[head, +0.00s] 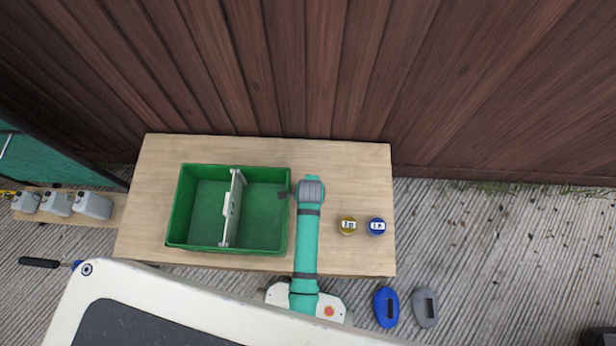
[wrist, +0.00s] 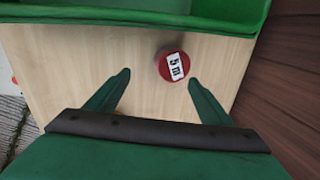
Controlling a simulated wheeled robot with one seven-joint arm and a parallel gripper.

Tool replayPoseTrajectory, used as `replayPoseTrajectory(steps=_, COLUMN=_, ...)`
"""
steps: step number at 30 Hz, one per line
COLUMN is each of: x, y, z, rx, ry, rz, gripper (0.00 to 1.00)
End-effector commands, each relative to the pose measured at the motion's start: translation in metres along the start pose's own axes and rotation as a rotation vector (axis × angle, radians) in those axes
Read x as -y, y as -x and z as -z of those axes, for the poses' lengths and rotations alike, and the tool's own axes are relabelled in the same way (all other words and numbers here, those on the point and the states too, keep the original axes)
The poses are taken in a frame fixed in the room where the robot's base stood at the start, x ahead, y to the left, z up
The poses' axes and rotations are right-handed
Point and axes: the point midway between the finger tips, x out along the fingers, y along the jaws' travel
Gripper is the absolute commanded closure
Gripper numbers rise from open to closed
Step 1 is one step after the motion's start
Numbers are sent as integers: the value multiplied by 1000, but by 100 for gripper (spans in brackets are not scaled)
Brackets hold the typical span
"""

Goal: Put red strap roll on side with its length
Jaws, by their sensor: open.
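The red strap roll (wrist: 172,65) stands on the wooden table in the wrist view, with a white label on top that reads "5 m". In the head view it is hidden, apparently under my arm. My gripper (wrist: 160,82) is open, its two green fingers pointing toward the roll. The roll is just ahead of the fingertips, nearer the right one, and not held. The green crate (head: 187,215) has a pale divider (head: 232,207) splitting it into left and right compartments. Both look empty. A small tag on the divider is too small to read.
A yellow roll (head: 347,225) and a blue roll (head: 377,227) stand on the table (head: 345,258) right of my arm. A wooden wall (head: 330,70) rises behind the table. Grey jugs (head: 92,205) stand at the far left. The table's back right is clear.

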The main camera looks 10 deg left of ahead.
Motion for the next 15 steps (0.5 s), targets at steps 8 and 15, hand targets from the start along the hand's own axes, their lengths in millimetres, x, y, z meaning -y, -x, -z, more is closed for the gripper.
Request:
replayPoseTrajectory(steps=8, x=44, y=8, z=-14, rx=-36, ry=-237, rz=-177, gripper=26)
replayPoseTrajectory(steps=15, x=55, y=13, z=-18, rx=-63, ry=-321, rz=-241, gripper=26)
